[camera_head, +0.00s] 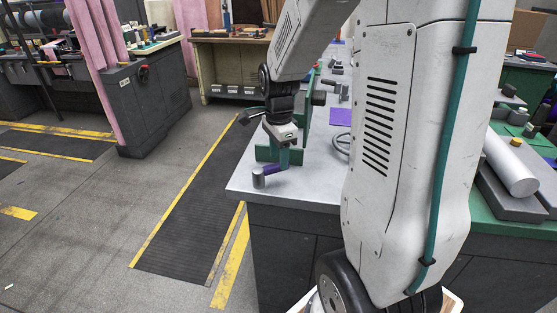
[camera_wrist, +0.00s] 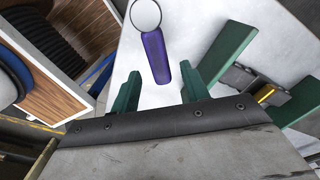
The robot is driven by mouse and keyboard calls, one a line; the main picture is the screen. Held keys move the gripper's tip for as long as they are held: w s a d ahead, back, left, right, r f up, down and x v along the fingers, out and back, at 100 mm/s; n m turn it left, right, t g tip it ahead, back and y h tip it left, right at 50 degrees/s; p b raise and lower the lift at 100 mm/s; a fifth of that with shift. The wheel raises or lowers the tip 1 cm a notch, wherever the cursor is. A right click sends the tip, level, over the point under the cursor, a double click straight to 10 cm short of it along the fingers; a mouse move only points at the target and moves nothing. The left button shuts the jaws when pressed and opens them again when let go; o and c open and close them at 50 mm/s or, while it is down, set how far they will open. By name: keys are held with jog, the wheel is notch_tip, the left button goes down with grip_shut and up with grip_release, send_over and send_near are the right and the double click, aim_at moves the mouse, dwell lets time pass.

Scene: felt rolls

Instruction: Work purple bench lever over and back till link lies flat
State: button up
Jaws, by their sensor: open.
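The purple lever (camera_wrist: 156,56) has a round pale end (camera_wrist: 145,14) in the wrist view. In the head view the lever (camera_head: 271,169) shows low at the bench corner, beside a grey upright knob (camera_head: 258,177). My gripper (camera_wrist: 160,68) is open and empty; its two green fingers stand either side of the lever's near part. In the head view my gripper (camera_head: 285,155) is just over the lever; I cannot tell whether the fingers reach down around it. Green brackets (camera_wrist: 222,55) stand right of it. I cannot make out the link for certain.
The pale bench top (camera_head: 300,192) is bare near its front edge. A grey handwheel (camera_head: 342,146) and a purple sheet (camera_head: 341,116) lie farther right and back. A dark block with a brass pin (camera_wrist: 265,94) sits beside the brackets. A dark floor mat (camera_head: 185,220) lies left.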

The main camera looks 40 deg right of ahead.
jog(key=shift+f, duration=1.05)
grip_shut()
jog(key=w+n, duration=0.1)
jog(key=n, duration=0.1)
jog(key=w+n, duration=0.1)
jog(key=n, duration=0.2)
jog(key=shift+w, duration=0.3)
jog(key=shift+d, duration=0.1)
grip_release()
notch_tip(320, 180, up, 8)
